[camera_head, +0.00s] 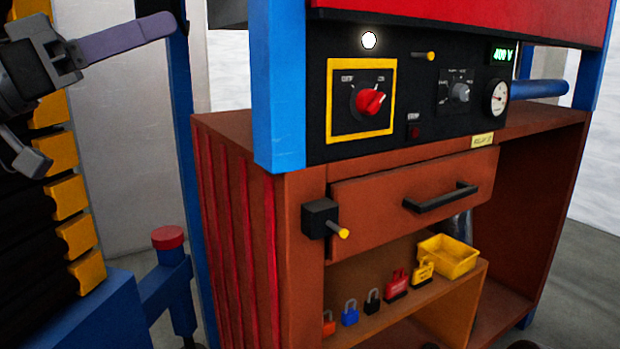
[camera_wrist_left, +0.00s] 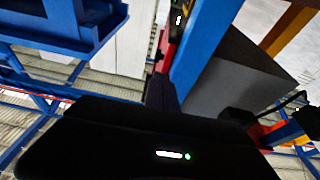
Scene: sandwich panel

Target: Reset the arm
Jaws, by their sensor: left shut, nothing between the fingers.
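My left gripper (camera_head: 168,25) is at the upper left of the head view, held in the air left of the blue post of the panel. Its purple-grey fingers point right and lie together, with nothing between them. They appear in front of a thin blue upright; whether they touch it I cannot tell. In the left wrist view a dark housing with small lit marks fills the lower part. My right gripper is in neither view.
The black control panel (camera_head: 440,60) carries a red rotary switch (camera_head: 370,102) and a gauge (camera_head: 496,97). Below are a brown drawer (camera_head: 370,205), several padlocks on a shelf and a yellow bin (camera_head: 448,257). A red-capped blue post (camera_head: 168,238) stands lower left.

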